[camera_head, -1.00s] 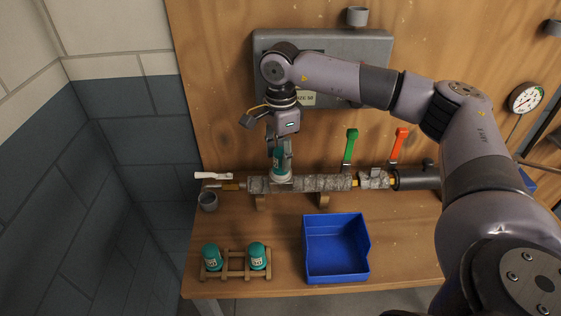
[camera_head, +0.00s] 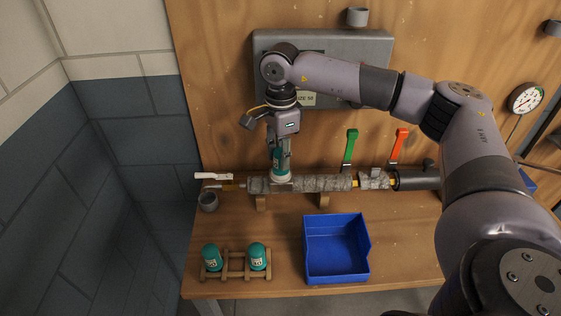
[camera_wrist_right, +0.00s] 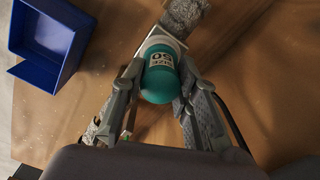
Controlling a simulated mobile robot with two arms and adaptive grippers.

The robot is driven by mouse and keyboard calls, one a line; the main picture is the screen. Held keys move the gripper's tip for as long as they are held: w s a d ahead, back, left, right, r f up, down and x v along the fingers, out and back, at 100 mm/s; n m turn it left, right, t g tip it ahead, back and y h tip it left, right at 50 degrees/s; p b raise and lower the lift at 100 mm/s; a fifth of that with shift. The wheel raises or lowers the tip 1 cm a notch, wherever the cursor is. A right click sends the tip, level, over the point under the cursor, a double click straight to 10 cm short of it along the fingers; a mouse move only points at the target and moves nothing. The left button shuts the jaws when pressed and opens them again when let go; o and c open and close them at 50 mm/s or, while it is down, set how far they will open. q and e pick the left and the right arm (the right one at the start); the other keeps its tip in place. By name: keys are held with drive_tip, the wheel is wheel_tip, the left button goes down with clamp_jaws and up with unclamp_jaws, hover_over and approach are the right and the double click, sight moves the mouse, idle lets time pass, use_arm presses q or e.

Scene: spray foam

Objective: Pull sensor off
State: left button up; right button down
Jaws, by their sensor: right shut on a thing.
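A teal sensor (camera_head: 280,161) with a white label stands on the grey, rough-coated pipe (camera_head: 318,183). My right gripper (camera_head: 281,158) comes down from above and is shut on the sensor. In the right wrist view the teal sensor (camera_wrist_right: 160,75) sits between the two fingers of the gripper (camera_wrist_right: 158,85). Its pale square base shows against the pipe. Whether the base still touches the pipe is hard to tell. My left gripper is not in view.
Two more teal sensors (camera_head: 212,258) stand in a wooden rack (camera_head: 236,264) at the front left. An empty blue bin (camera_head: 336,249) stands at the front middle. Green (camera_head: 350,150) and orange (camera_head: 399,146) levers rise behind the pipe. A grey box (camera_head: 350,50) hangs on the wooden wall.

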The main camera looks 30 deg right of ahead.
drive_tip(key=shift+r, duration=0.25)
drive_tip(key=shift+r+p, duration=2.15)
drive_tip(key=shift+r, duration=1.05)
